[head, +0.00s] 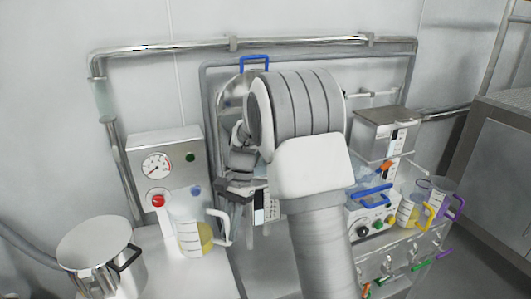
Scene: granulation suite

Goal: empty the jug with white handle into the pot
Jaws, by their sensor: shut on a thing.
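The jug with white handle (190,238) is clear with a yellow content in its lower part. It is upright at the left bench, in front of the gauge box. My gripper (229,207) is at the right of the jug, shut at its white handle. The fingertips are small and partly hidden, and I cannot tell whether the jug's base touches the bench. The pot (84,262) is a shiny steel vessel with a dark side handle, to the left of the jug. Its inside is not clearly visible.
A gauge box (172,150) with a red knob stands behind the jug. Right of my arm are a control box (372,222), a yellow-handled jug (409,212) and a purple-handled jug (441,190). A steel pipe (170,46) runs along the wall.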

